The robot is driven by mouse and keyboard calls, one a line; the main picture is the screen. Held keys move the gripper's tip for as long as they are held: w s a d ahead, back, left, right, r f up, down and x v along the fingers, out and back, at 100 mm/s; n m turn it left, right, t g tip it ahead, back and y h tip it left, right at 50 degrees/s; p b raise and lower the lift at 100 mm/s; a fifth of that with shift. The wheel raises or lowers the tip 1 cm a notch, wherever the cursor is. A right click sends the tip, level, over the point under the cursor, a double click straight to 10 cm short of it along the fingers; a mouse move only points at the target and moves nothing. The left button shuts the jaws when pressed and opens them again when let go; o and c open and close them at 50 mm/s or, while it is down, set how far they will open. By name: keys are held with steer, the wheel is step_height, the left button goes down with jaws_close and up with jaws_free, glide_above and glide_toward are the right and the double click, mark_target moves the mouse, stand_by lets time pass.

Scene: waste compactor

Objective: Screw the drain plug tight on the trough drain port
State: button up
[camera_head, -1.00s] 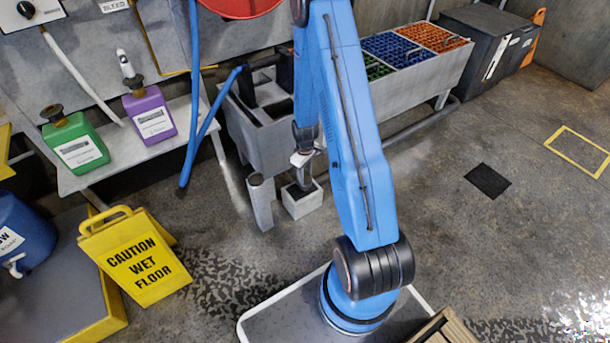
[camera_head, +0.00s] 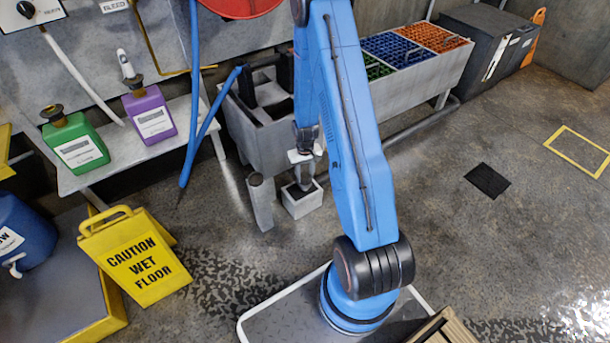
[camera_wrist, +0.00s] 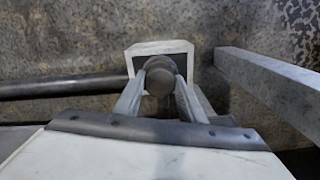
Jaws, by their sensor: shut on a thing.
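My gripper (camera_head: 304,186) points down in front of the grey trough (camera_head: 365,103), just above a small pale square box (camera_head: 293,209). In the wrist view, my gripper (camera_wrist: 160,88) has its two fingers closed on a round, dark grey knob, which I take for the drain plug (camera_wrist: 160,76). The plug appears over the dark opening of the square box (camera_wrist: 160,47). The fingers and the plug hide part of the box. I cannot make out the drain port or any thread, nor tell whether the plug touches anything below it.
A grey post (camera_head: 260,203) stands close left of the box. Blue hoses (camera_head: 197,135) hang left of the trough. A yellow wet floor sign (camera_head: 140,258) and a shelf with green (camera_head: 75,143) and purple (camera_head: 150,113) jugs are further left. The floor at right is mostly clear.

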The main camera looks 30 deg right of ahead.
steer(key=shift+m, duration=1.3)
steer(key=o, duration=1.2)
steer(key=shift+o, duration=0.2)
steer(key=shift+c, duration=0.4)
steer(key=n, duration=1.5)
steer(key=shift+n, duration=0.3)
steer(key=n, duration=0.5)
